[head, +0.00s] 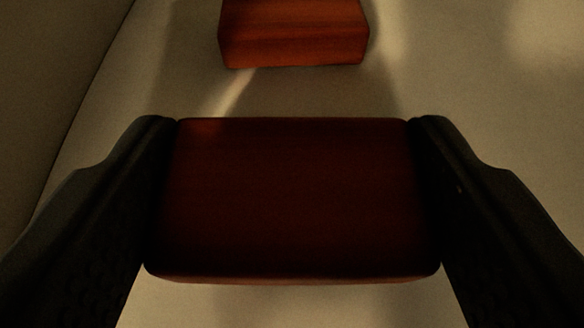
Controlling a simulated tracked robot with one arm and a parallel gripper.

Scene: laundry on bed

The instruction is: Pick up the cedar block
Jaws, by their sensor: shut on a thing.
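A dark reddish-brown block (292,205), with the look of a cedar block, fills the space between the two black fingers of my gripper (292,200). One finger touches its left side and the other its right side, so my gripper is shut on it. A second block (293,33) of similar reddish wood lies beyond it on the pale surface, at the top of the picture, partly cut off by the frame edge. Whether the held block touches the surface is hard to tell.
The pale bed surface (480,95) is clear to the right. A darker panel or edge (50,70) runs along the left side. Bands of light and shadow fall across the surface, and the picture is dim.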

